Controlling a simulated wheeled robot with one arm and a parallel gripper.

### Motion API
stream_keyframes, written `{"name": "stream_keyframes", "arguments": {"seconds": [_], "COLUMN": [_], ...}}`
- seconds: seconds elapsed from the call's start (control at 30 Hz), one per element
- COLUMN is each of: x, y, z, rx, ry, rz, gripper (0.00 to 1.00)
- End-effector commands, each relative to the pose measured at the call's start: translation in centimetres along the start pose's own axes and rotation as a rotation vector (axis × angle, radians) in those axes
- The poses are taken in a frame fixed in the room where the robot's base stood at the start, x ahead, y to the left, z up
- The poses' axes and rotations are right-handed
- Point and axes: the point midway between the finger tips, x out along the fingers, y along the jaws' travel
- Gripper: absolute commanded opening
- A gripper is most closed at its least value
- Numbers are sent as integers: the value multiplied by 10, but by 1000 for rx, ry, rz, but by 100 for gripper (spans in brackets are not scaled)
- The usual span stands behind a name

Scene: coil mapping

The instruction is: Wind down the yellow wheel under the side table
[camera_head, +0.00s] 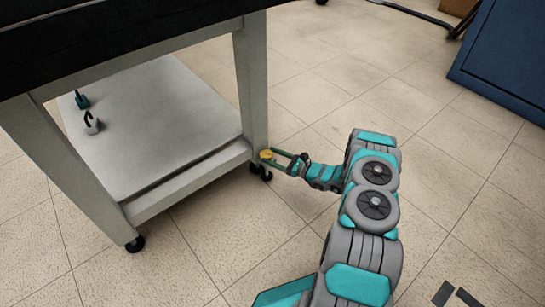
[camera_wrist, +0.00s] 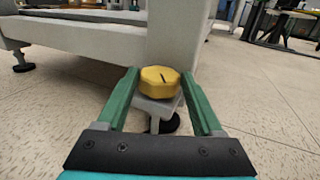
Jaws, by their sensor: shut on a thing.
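The yellow wheel (camera_wrist: 160,80) has a faceted rim and a dark line on its top face. It sits on a small grey bracket (camera_wrist: 157,107) at the foot of a table leg, above a black foot. In the head view the yellow wheel (camera_head: 266,155) is small, at the bottom of the near right leg of the side table (camera_head: 252,85). My gripper (camera_wrist: 161,82) has its green fingers on both sides of the wheel, shut on it. In the head view my gripper (camera_head: 275,156) reaches the wheel from the right.
The table's lower shelf (camera_head: 160,130) carries two small weight-like objects (camera_head: 92,122) at its left. Another black foot (camera_head: 135,244) stands under the near left leg. A blue cabinet (camera_head: 505,60) is at the upper right. The tiled floor between is mostly clear.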

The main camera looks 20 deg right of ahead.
Motion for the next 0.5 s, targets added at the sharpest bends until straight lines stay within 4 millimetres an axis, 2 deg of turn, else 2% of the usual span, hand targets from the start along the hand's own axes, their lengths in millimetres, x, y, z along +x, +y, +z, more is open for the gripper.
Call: {"name": "stream_keyframes", "arguments": {"seconds": [0.27,0.5], "x": [1,2], "y": [3,8], "z": [0,0], "rx": [3,6], "ry": [1,1], "rz": [-51,-169], "gripper": [13,12]}}
